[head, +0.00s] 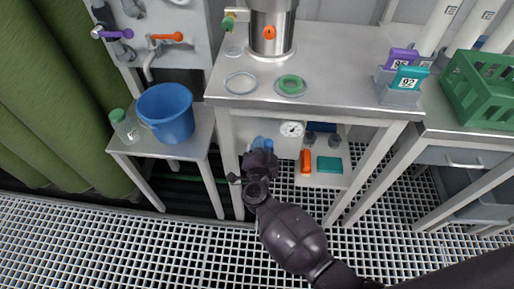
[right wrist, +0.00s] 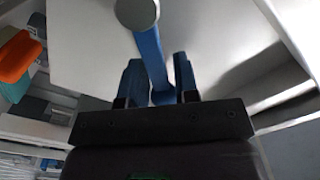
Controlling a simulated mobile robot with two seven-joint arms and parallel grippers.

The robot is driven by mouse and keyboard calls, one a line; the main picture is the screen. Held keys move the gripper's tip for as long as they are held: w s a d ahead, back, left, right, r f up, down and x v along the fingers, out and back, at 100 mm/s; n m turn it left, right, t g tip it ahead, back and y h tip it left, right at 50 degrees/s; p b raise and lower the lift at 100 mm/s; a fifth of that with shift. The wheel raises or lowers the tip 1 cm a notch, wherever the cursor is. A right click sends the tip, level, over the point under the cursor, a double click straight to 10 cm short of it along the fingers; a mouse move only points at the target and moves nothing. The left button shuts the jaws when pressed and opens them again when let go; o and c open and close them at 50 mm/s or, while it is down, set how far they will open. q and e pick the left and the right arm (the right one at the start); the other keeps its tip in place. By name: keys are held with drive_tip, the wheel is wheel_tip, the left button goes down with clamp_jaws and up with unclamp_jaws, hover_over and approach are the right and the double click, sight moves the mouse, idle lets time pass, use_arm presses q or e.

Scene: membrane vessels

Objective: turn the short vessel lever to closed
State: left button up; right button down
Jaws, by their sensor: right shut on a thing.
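My right gripper (head: 260,150) reaches under the front left of the steel table. In the right wrist view its two dark blue fingers (right wrist: 160,82) are shut on a blue lever (right wrist: 150,55), one finger on each side. The lever runs from a round grey metal hub (right wrist: 137,12) down between the fingers. In the head view the wrist mostly hides the lever, and which vessel it belongs to cannot be told. A steel vessel (head: 271,30) with an orange knob and a green-tipped valve stands on the table above. My left gripper is not in view.
A round gauge (head: 291,129) sits right of the gripper, with an orange block (head: 306,162) and a teal block (head: 330,165) beyond it under the table. A blue bucket (head: 167,112) stands on a low stand at left. A table leg (head: 230,165) is close left of my wrist.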

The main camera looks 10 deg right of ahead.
use_arm(q)
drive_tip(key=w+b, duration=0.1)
drive_tip(key=b, duration=0.1)
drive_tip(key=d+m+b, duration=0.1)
drive_tip(key=b, duration=0.1)
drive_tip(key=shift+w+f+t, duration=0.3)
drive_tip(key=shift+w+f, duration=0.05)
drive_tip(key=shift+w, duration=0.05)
use_arm(e)
drive_tip(key=f+m, duration=0.1)
drive_tip(key=m, duration=0.2)
drive_tip(key=d+f+m, duration=0.1)
drive_tip(key=f+m, duration=0.1)
drive_tip(key=m, duration=0.1)
drive_tip(key=d+f+m, duration=0.1)
drive_tip(key=m, duration=0.1)
drive_tip(key=shift+s+f+m, duration=0.3)
drive_tip(key=shift+s+m, duration=0.05)
drive_tip(key=shift+m, duration=0.05)
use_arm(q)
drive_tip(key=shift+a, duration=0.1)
use_arm(e)
drive_tip(key=c, duration=1.1)
unclamp_jaws()
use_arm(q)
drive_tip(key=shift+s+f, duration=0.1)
use_arm(e)
drive_tip(key=shift+a, duration=0.15)
